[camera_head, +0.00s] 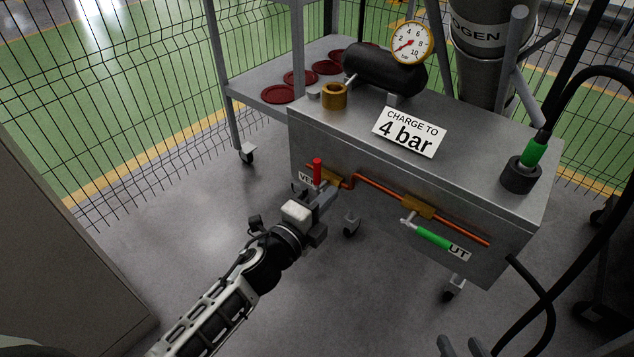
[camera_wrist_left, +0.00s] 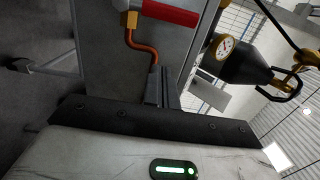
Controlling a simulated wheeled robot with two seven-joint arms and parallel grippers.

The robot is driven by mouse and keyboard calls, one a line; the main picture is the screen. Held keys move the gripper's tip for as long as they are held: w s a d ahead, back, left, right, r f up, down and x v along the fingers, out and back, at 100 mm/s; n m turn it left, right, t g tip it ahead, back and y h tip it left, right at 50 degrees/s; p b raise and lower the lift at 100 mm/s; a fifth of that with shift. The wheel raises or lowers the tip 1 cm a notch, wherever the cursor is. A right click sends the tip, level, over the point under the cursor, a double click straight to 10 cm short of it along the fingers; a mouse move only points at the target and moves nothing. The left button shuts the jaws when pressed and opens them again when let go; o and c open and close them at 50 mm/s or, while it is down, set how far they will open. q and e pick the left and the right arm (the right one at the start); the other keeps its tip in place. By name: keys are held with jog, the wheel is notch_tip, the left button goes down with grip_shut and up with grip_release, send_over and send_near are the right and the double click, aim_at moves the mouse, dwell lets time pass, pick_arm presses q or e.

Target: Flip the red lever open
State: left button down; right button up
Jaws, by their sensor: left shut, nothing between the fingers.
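The red lever (camera_head: 317,170) stands upright at its brass valve on the left part of the cart's front face. My left gripper (camera_head: 325,192) is shut and empty, just in front of and below the lever. In the left wrist view its fingers (camera_wrist_left: 161,86) are together, with a visible gap to the lever. A small part of what looks like my right gripper (camera_head: 458,346) shows at the bottom edge; its jaws cannot be made out.
An orange pipe (camera_head: 375,190) runs from the red lever's valve to another valve with a green lever (camera_head: 434,238). The cart top (camera_head: 465,160) carries a gauge (camera_head: 410,44), a black cylinder (camera_head: 385,72) and a "4 bar" sign (camera_head: 408,132). Open floor lies left of my arm.

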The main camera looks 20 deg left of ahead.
aim_at(316, 183)
pick_arm(q)
jog(key=shift+w+a, duration=1.55)
jog(key=shift+w, duration=0.1)
jog(key=shift+a+r, duration=0.1)
pick_arm(e)
jog(key=shift+r, duration=0.15)
